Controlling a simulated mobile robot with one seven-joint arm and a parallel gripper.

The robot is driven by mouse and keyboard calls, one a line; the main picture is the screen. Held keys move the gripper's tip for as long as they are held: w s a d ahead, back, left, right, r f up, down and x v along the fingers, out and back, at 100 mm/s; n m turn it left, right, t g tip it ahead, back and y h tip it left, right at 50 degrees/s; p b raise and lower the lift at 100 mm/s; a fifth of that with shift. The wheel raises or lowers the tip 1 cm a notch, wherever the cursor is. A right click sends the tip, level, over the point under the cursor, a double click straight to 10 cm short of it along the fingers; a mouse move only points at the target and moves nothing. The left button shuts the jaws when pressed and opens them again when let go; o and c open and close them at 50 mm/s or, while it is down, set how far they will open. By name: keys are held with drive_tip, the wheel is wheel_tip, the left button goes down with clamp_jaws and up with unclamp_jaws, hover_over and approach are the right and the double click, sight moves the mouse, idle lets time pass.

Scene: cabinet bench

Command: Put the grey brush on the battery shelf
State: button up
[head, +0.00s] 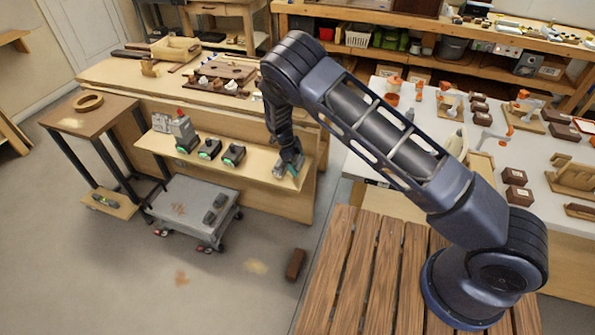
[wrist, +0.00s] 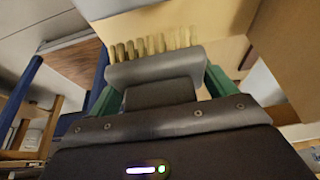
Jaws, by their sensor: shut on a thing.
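My gripper (head: 289,166) is shut on the grey brush (wrist: 155,70). In the wrist view the grey brush back sits between the green fingers, with its pale bristles pointing away from me. In the head view the brush is small and partly hidden by my gripper at the right end of the battery shelf (head: 256,166). This shelf is a pale wooden ledge with several dark, green-marked battery units (head: 209,149) on its left and middle. I cannot tell whether the brush touches the shelf.
A grey wheeled cart (head: 185,195) stands on the floor in front of the shelf. A side table with a wooden ring (head: 88,103) is at the left. A brown block (head: 295,264) lies on the floor. A white table (head: 475,150) with many items is at the right.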

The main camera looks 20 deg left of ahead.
drive_tip(key=shift+f, duration=2.1)
drive_tip(key=shift+f, duration=0.15)
drive_tip(key=o, duration=0.9)
drive_tip(key=v, duration=1.2)
